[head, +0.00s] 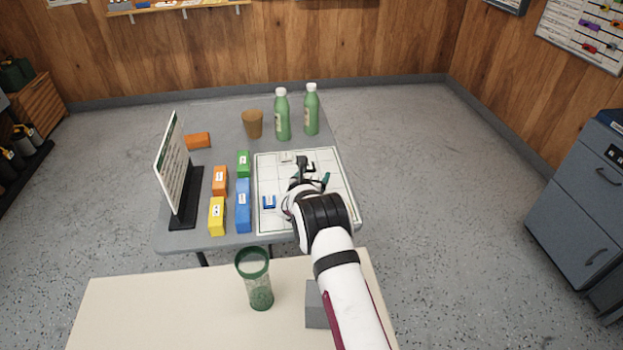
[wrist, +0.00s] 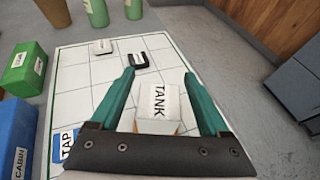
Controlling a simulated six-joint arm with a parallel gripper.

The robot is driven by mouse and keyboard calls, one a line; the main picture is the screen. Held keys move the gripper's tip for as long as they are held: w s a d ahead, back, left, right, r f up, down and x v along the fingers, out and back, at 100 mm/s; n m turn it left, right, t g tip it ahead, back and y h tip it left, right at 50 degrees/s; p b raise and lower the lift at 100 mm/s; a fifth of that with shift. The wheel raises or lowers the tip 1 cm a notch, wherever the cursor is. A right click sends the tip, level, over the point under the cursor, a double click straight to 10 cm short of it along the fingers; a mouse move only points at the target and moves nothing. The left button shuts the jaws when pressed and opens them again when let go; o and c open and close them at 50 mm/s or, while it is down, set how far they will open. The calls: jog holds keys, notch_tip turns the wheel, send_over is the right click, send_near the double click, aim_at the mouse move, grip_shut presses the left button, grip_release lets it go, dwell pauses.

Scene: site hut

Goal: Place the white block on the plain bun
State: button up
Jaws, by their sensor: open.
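A white block (wrist: 158,103) marked TANK stands between my gripper's teal fingers in the wrist view, with an orange-brown tint at its lower edge. My gripper (wrist: 158,75) is open around it, and I see no clear contact. In the head view my gripper (head: 312,180) is over the gridded white board (head: 265,225), and my arm hides the TANK block. Nothing in view is recognisable as a plain bun. A flat white labelled piece (wrist: 103,47) and a dark U-shaped piece (wrist: 138,60) lie on the board beyond the fingers.
Left of the board stand green (head: 243,163), blue (head: 243,207), orange (head: 220,181) and yellow (head: 216,216) blocks. A blue TAP piece (head: 269,202) lies on the board. Two green bottles (head: 282,117) (head: 311,112) and a brown cup (head: 253,124) stand behind. A sign (head: 173,163) stands left.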

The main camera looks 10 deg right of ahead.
jog(key=v, duration=1.2)
jog(key=s+d+r+m+g+h, duration=0.25)
jog(key=s+d+r+m, duration=0.25)
jog(key=d+r+m, duration=0.3)
jog(key=s+d+r+m+g, duration=0.2)
jog(key=s+d+m+g, duration=0.15)
jog(key=s+m, duration=0.6)
jog(key=s+d+r+m+g, duration=0.3)
jog(key=s+m+g, duration=0.25)
jog(key=s, duration=0.65)
jog(key=s+a+f+m+g+y, duration=0.1)
jog(key=s+a+f+m+y, duration=0.1)
jog(key=s+a+m+y, duration=0.7)
jog(key=s+a+m, duration=0.5)
jog(key=s+a, duration=0.1)
jog(key=s, duration=0.4)
jog(key=shift+a+y, duration=0.3)
jog(key=shift+y, duration=0.05)
